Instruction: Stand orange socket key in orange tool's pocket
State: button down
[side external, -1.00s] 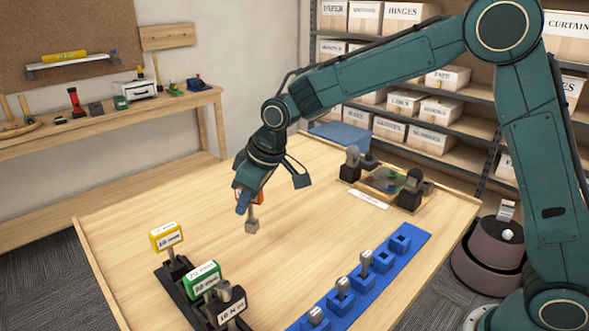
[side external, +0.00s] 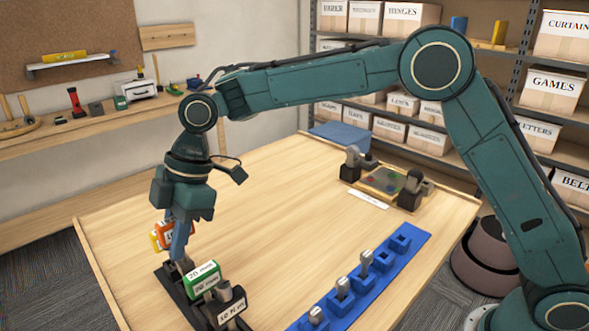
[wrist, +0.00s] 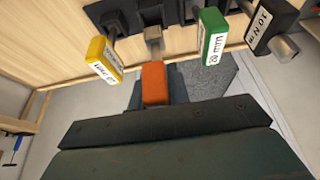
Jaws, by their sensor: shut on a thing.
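The orange socket key (side external: 163,230) is held in my gripper (side external: 178,238) over the black rack (side external: 172,287) at the table's front left. In the wrist view its orange handle (wrist: 155,83) is between the fingers, with the grey shaft and socket end (wrist: 153,38) towards the rack. The socket end lines up with the gap between the yellow key (wrist: 104,61) and the green key (wrist: 212,36). I cannot tell whether it is inside the pocket or just above it; the fingers hide this in the side view. A black-handled key (side external: 231,306) stands beyond the green one.
The yellow and green keys stand close on either side of the held key. A blue rack (side external: 375,272) with several grey pieces lies to the right. A fixture tray (side external: 385,182) stands at the back right. The middle of the table is clear.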

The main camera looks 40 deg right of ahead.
aim_at(182, 262)
jog(key=shift+f, duration=0.45)
jog(key=shift+f, duration=2.35)
jog(key=shift+f, duration=0.1)
jog(key=c, duration=1.3)
grip_release()
jog(key=shift+o, duration=0.2)
jog(key=v, duration=1.4)
jog(key=shift+d+f, duration=0.1)
jog(key=shift+d, duration=0.05)
